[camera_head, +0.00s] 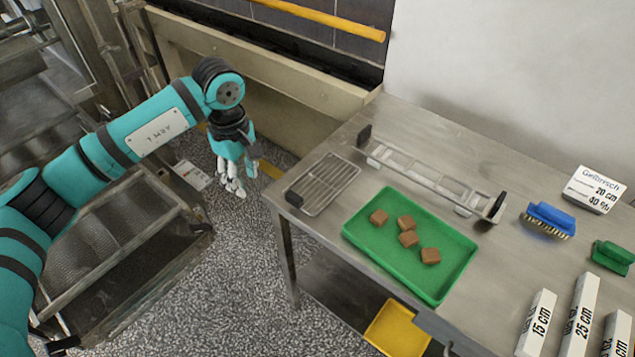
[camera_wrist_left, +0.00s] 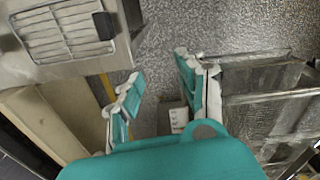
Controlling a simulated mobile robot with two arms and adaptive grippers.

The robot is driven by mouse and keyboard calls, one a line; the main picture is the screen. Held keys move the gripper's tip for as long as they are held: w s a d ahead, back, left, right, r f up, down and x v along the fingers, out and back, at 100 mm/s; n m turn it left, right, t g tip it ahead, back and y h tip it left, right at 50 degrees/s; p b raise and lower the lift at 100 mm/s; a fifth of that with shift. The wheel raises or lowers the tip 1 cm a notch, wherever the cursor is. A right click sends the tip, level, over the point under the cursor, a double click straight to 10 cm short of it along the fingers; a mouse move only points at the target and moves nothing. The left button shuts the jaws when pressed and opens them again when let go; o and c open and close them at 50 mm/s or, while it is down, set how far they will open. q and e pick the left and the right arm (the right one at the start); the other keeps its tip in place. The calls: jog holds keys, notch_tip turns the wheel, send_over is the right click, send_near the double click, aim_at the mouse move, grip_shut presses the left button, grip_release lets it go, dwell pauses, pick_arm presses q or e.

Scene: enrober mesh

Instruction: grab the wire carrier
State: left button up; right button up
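The wire carrier (camera_head: 325,184), a flat metal grid with a black grip at its near left end, lies on the left end of the steel table. It also shows at the upper left of the left wrist view (camera_wrist_left: 65,32), with its black grip towards the table edge. My left gripper (camera_head: 236,182) hangs fingers down beyond the table's left edge, left of the carrier and apart from it. In the left wrist view its fingers (camera_wrist_left: 158,95) are spread with nothing between them. My right gripper is in neither view.
The steel table (camera_head: 415,125) also holds a long metal frame (camera_head: 430,180), a green tray (camera_head: 430,285) with several brown pieces, a blue brush (camera_head: 548,218), a green brush (camera_head: 612,256) and white labelled blocks.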

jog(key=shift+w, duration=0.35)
